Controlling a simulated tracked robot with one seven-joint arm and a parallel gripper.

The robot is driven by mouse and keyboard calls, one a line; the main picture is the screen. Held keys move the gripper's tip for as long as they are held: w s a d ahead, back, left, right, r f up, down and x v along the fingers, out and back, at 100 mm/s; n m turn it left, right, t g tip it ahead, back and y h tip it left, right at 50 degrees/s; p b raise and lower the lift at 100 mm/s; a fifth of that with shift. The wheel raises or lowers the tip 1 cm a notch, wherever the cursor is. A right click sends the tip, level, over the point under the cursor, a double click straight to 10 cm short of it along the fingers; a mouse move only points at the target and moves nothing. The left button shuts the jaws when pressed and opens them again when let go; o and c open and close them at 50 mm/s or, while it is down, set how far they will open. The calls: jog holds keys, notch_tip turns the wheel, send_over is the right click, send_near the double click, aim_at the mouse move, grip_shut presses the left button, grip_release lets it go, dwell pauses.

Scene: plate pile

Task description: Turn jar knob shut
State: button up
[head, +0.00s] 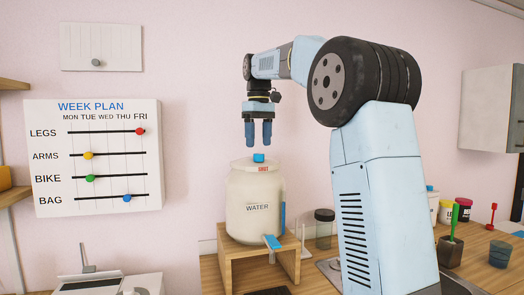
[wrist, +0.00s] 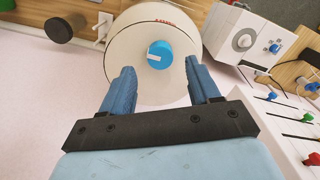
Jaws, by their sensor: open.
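The white jar (head: 254,209) labelled WATER stands upright on a small wooden stand. Its blue knob (head: 259,157) sits on top of the lid. In the wrist view the round lid (wrist: 130,65) shows from above, with the blue knob (wrist: 160,55) and a white mark pointing left on it. My gripper (head: 258,133) points down above the knob, its two blue fingers apart and empty. In the wrist view my gripper (wrist: 162,80) has one finger on either side below the knob, touching nothing visible. A blue tap lever (head: 271,242) is low on the jar's front.
The wooden stand (head: 235,254) holds the jar. A dark-lidded glass jar (head: 324,228) stands to its right. A white slider board (head: 95,158) hangs on the wall at left. A white appliance (head: 110,285) is at lower left. The air around my gripper is clear.

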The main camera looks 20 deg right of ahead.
aim_at(259, 154)
jog(key=shift+f, duration=1.9)
